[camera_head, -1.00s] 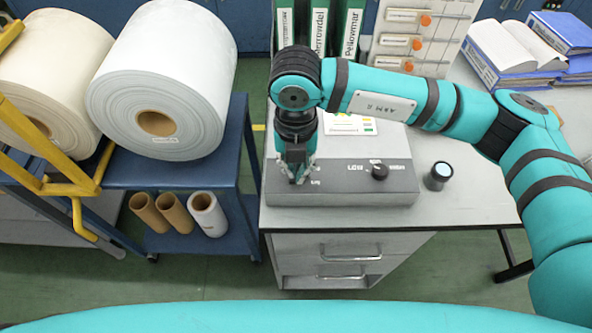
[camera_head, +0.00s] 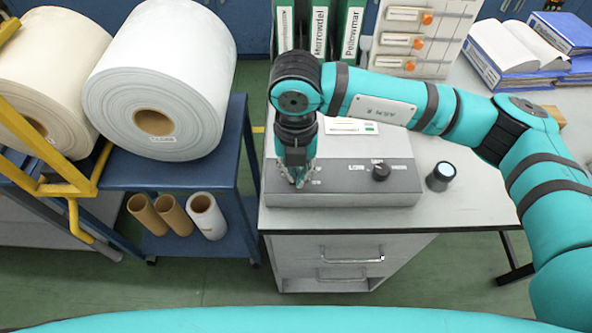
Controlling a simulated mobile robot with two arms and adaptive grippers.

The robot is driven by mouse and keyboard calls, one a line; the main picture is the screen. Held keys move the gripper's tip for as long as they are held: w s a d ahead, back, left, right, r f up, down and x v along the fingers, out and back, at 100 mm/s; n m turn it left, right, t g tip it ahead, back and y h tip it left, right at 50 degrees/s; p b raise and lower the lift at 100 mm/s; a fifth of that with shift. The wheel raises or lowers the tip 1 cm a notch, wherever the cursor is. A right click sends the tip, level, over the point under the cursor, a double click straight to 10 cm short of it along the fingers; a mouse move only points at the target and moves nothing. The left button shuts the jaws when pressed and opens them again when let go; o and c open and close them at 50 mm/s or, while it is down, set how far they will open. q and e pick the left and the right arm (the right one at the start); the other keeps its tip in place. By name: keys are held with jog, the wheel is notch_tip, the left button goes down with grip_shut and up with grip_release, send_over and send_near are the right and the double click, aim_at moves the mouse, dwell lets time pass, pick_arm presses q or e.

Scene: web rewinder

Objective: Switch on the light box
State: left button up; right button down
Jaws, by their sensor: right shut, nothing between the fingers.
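The light box (camera_head: 345,198) is a flat grey box on the desk, with a black knob (camera_head: 381,171) and small white lettering on its sloped front. Its top panel looks grey and unlit. My right gripper (camera_head: 299,183) points down at the left part of the front panel, with its fingers shut and empty. The fingers hide whatever lies right under them, and I cannot tell whether the tips touch the panel. My left gripper is out of view.
A small black cylinder with a pale top (camera_head: 441,176) stands right of the box. Green binders (camera_head: 318,30) and a panel with orange knobs (camera_head: 415,35) stand behind. A blue cart (camera_head: 235,150) with large rolls (camera_head: 165,75) is at the left. Open desk (camera_head: 480,200) lies at the right.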

jog(key=shift+f, duration=0.15)
jog(key=shift+r, duration=0.7)
jog(key=shift+r+p, duration=1.45)
jog(key=shift+r, duration=1.4)
